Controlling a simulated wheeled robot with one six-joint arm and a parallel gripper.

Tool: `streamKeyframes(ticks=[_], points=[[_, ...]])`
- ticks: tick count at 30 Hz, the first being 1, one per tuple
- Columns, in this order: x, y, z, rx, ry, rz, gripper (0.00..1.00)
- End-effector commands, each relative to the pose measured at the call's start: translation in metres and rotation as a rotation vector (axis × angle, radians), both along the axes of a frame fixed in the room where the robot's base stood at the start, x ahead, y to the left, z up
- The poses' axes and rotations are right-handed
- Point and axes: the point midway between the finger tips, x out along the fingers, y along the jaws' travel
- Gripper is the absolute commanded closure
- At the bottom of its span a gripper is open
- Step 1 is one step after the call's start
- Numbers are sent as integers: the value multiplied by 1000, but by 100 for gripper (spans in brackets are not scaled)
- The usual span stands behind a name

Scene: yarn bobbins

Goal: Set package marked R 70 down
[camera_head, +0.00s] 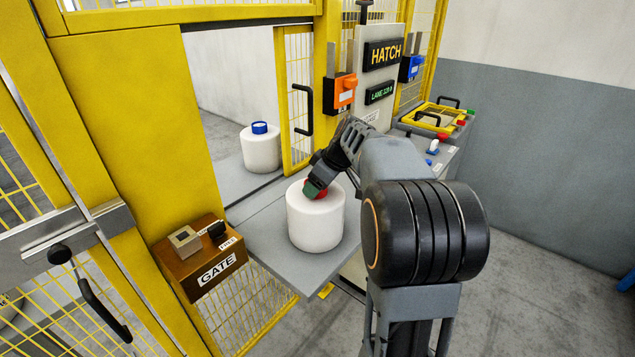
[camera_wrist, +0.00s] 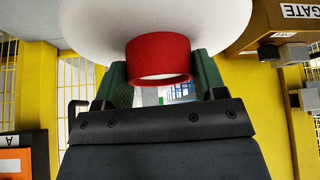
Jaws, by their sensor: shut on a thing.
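A white yarn bobbin (camera_head: 315,224) with a red core end is at the grey hatch shelf (camera_head: 268,233), over its front part. My gripper (camera_head: 316,190) is shut on the red core end of this bobbin, from above. In the wrist view the red core end (camera_wrist: 158,60) sits between the two green fingers, with the white yarn body (camera_wrist: 85,22) beyond it. The bobbin looks upright. I cannot tell whether its bottom touches the shelf. No R 70 marking can be read on it.
A second white bobbin with a blue core (camera_head: 260,150) stands farther back on the shelf, in the hatch opening. A brown GATE box (camera_head: 205,262) is at the left. A yellow sliding gate (camera_head: 297,100) and an orange lock box (camera_head: 340,93) stand behind. A control desk (camera_head: 425,140) is at the right.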

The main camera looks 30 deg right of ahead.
Motion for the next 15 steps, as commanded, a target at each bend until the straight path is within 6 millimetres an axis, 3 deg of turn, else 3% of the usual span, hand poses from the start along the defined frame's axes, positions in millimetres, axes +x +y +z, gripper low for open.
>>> streamKeyframes(ticks=[3, 4, 11, 15], points=[[1, 0, -1, -1, -6, 0, 100], [0, 0, -3, 0, 0, 0, 34], [0, 0, -2, 0, 0, 0, 12], [0, 0, -2, 0, 0, 0, 10]])
